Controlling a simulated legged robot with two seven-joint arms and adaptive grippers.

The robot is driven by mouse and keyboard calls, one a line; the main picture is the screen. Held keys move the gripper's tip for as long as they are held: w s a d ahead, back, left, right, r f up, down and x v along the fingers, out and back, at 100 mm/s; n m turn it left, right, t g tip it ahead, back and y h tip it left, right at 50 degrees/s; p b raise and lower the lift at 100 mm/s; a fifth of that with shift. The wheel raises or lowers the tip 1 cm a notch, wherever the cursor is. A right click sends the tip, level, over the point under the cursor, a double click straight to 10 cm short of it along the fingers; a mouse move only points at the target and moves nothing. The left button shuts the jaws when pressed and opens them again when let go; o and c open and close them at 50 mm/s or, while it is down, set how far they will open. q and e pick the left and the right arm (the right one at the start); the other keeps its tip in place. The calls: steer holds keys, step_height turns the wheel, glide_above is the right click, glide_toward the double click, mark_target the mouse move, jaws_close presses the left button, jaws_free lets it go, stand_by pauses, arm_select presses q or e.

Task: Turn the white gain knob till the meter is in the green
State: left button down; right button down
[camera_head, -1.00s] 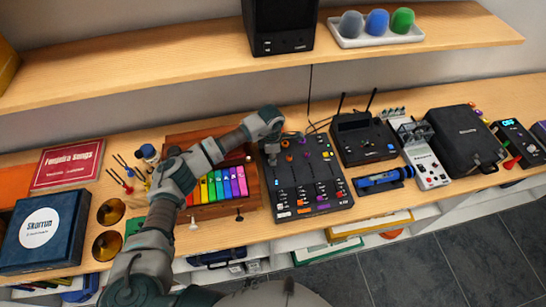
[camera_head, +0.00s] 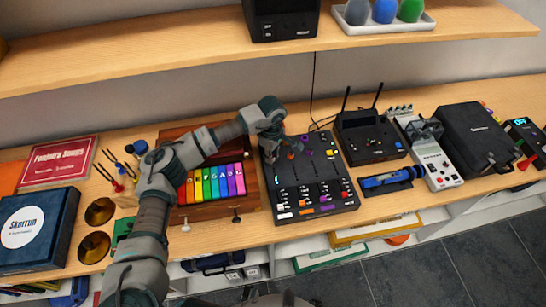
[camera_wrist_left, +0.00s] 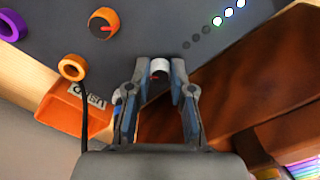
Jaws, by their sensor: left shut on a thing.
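The dark mixer panel (camera_head: 297,172) lies on the wooden bench in the head view. My left gripper (camera_head: 274,142) is at its upper left corner, coming down from above. In the left wrist view my left gripper (camera_wrist_left: 158,92) has its two fingers around the white gain knob (camera_wrist_left: 159,65) and is shut on it. Part of the knob is hidden by the fingers. A diagonal row of small meter lights (camera_wrist_left: 206,30) runs beside it. The lights at the upper end glow white; those nearer the knob are dark. No green light shows. My right gripper is out of view.
An orange knob (camera_wrist_left: 103,23) and a purple knob (camera_wrist_left: 10,25) sit on the same panel. A rainbow-keyed wooden instrument (camera_head: 212,185) stands close on the left. A black box with antennas (camera_head: 367,137) and a blue tube (camera_head: 390,179) are on the right.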

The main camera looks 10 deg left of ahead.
arm_select(q)
steer(key=shift+a+m, duration=0.2)
steer(key=shift+m, duration=0.2)
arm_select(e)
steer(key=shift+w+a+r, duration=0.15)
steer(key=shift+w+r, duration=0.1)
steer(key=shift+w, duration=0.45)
arm_select(q)
steer(key=c, duration=1.1)
jaws_free()
steer(key=shift+w, duration=0.1)
steer(key=shift+o, duration=0.4)
steer(key=shift+w+f, duration=0.1)
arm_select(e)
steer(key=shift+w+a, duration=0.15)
arm_select(q)
step_height(320, 180, up, 12)
